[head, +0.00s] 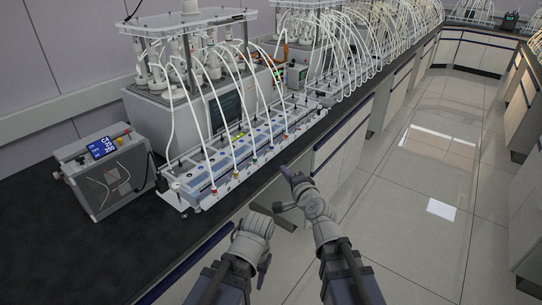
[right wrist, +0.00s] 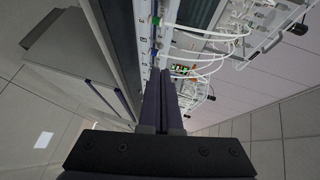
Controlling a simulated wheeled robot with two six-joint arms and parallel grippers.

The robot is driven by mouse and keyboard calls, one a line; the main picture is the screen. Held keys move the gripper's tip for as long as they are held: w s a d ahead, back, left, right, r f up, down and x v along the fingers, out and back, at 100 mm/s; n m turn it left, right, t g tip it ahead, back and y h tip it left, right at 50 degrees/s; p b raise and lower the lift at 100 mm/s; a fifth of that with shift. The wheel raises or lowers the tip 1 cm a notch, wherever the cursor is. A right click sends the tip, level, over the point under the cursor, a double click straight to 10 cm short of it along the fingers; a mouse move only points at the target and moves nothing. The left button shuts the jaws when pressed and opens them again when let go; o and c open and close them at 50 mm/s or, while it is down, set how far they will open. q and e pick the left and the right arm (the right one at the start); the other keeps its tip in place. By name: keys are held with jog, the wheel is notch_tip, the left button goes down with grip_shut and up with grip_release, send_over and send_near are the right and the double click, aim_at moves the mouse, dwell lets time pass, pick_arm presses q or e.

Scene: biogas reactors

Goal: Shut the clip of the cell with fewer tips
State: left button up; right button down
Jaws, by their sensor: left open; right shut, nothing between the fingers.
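A long pale rack of cells (head: 225,160) stands along the bench's front edge in the head view. White tubes arch down to coloured fittings at its front, including a red one (head: 214,191). The clips and tips are too small to tell apart, so I cannot tell which cell has fewer. My right gripper (head: 288,173) is shut and empty, just off the rack's front side. My left gripper (head: 273,216) is open, lower, beside the bench front.
A grey box with a blue display (head: 102,148) stands on the dark bench left of the rack. A large reactor unit (head: 225,100) with many tubes stands behind the rack. The tiled floor (head: 420,195) to the right is clear.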

aim_at(268, 151)
dwell(0.3)
jog(key=b+x, duration=0.2)
jog(key=x, duration=1.2)
jog(key=shift+b, duration=0.4)
jog(key=shift+r, duration=0.15)
